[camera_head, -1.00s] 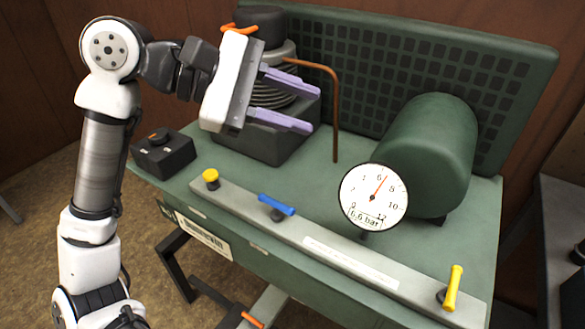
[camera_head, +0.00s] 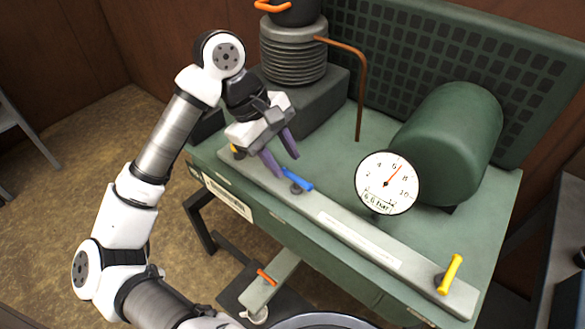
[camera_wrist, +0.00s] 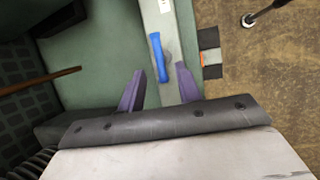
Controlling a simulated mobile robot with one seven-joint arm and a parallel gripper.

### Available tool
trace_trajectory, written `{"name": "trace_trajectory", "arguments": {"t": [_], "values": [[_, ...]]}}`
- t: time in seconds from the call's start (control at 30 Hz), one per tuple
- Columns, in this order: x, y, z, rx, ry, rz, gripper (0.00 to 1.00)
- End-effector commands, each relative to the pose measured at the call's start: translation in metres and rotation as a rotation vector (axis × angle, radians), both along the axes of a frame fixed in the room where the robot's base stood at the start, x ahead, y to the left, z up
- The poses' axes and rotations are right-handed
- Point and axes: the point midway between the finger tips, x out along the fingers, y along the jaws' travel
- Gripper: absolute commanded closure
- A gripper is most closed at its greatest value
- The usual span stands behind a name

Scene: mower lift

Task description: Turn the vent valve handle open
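A blue handle (camera_head: 297,179) sits on the grey rail (camera_head: 345,228) along the front of the green bench. It also shows in the wrist view (camera_wrist: 158,56), ahead of the space between my fingertips. A yellow handle (camera_head: 450,274) stands at the rail's right end. No readable label tells which is the vent valve. My gripper (camera_head: 282,164) points down, its two purple fingers apart and empty, just left of and above the blue handle. In the wrist view my gripper (camera_wrist: 160,86) is open, with no contact visible.
A round gauge (camera_head: 388,183) reads about 6.6 bar. A green cylinder (camera_head: 447,143) stands behind it. A copper pipe (camera_head: 361,95) rises behind the blue handle. A yellow knob (camera_head: 237,152) is partly hidden by my gripper. The rail between the handles is clear.

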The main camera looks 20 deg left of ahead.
Motion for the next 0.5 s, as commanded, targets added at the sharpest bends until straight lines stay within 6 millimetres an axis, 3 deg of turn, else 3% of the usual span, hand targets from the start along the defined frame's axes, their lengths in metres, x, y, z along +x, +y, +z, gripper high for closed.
{"name": "trace_trajectory", "arguments": {"t": [0.2, 0.5], "values": [[0.001, -0.015, -0.030, -0.002, 0.001, 0.000, 0.66], [0.001, -0.021, -0.043, 0.000, -0.001, -0.001, 0.66]]}}
